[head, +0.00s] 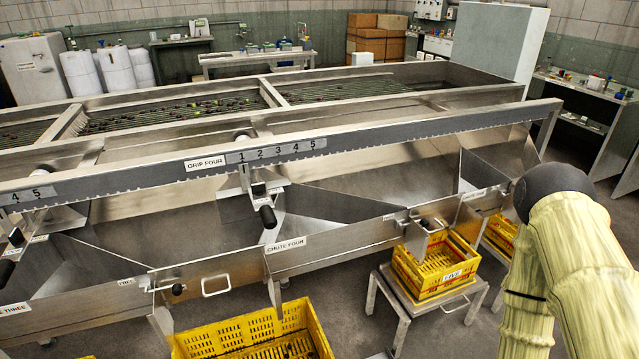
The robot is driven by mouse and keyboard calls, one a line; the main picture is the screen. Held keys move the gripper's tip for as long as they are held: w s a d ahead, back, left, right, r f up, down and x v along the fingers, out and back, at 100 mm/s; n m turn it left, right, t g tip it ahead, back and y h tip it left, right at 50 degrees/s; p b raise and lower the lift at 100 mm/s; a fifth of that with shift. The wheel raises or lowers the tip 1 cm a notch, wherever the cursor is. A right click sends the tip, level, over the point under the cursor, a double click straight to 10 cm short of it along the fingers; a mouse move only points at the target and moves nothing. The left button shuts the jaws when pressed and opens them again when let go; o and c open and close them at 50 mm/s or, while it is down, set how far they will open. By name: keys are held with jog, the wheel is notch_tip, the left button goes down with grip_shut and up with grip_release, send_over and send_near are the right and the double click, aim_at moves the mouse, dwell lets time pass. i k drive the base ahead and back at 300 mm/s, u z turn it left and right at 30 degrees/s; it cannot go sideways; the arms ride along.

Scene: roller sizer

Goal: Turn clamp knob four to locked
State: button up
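The plate reading GRIP FOUR (205,163) is on the long steel rail, beside a scale marked 1 to 5 (277,151). Below the scale hangs a bracket with a small dark block (258,189) and a black cylindrical knob or handle (267,216) under it. I cannot tell which of these is clamp knob four, nor read its locked or unlocked state. The CHUTE FOUR plate (286,245) is just below, on the chute's front. My sleeved arm fills the right edge; my gripper is out of view.
A yellow crate (183,345) stands at bottom centre, in front of the chutes. Another yellow crate (428,293) sits on a steel stand (398,309) to the right. A bar handle (216,292) sticks out from the chute front. Another bracket with a black knob (7,271) is at far left.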

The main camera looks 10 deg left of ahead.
aim_at(258, 189)
jog(key=z, duration=0.7)
jog(key=i, duration=0.85)
jog(key=u, duration=2.2)
